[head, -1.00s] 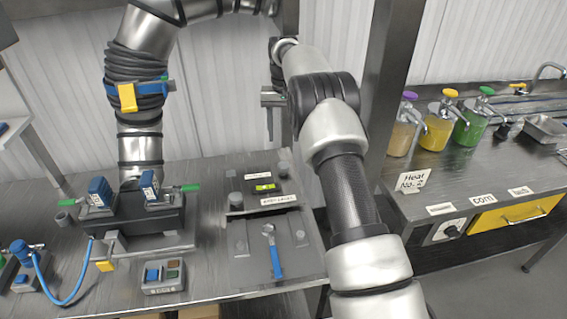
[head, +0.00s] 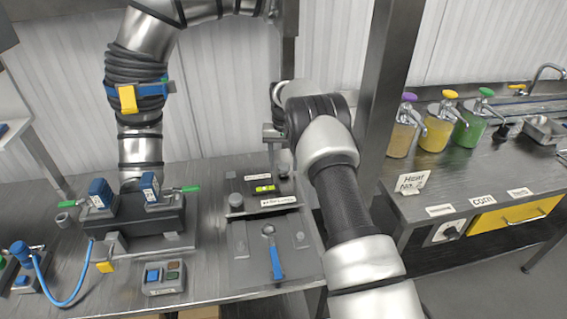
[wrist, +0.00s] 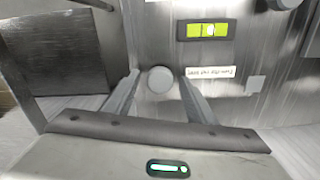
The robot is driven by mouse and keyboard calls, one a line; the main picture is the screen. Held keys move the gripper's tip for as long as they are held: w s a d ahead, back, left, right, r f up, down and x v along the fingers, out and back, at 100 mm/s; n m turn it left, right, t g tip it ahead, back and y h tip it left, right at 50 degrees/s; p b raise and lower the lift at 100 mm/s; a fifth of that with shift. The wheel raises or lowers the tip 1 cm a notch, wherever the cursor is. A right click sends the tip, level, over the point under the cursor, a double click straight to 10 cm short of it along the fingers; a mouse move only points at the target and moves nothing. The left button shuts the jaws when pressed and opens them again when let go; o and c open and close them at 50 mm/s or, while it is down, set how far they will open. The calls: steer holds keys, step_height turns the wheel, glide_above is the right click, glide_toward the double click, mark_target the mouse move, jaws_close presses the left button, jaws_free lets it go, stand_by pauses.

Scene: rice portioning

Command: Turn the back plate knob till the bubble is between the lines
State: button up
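The levelling plate (head: 247,208) lies on the bench with a yellow-green bubble vial (head: 265,188) set in it. In the wrist view the vial (wrist: 206,30) has a pale bubble near its middle; its exact place against the lines is too small to tell. The back plate knob (head: 283,169) is a grey round knob at the plate's back right. My gripper (head: 274,154) is lowered over it. In the wrist view the knob (wrist: 160,79) lies between the two open fingers, with a small visible gap on each side.
A wrench with a blue handle (head: 276,262) lies on the front plate. A grey block with blue-capped fittings (head: 135,222) and a button box (head: 165,277) stand to the left. Sauce pumps (head: 438,130) stand on the right counter, past a metal post (head: 380,100).

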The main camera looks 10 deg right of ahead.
steer(key=c, duration=1)
steer(key=shift+m, duration=0.3)
steer(key=shift+m+b, duration=0.55)
steer(key=shift+m, duration=0.35)
steer(key=m, duration=0.3)
steer(key=shift+m+b, duration=0.3)
steer(key=shift+b, duration=0.05)
steer(key=m, duration=0.5)
steer(key=shift+m, duration=0.3)
steer(key=o, duration=1)
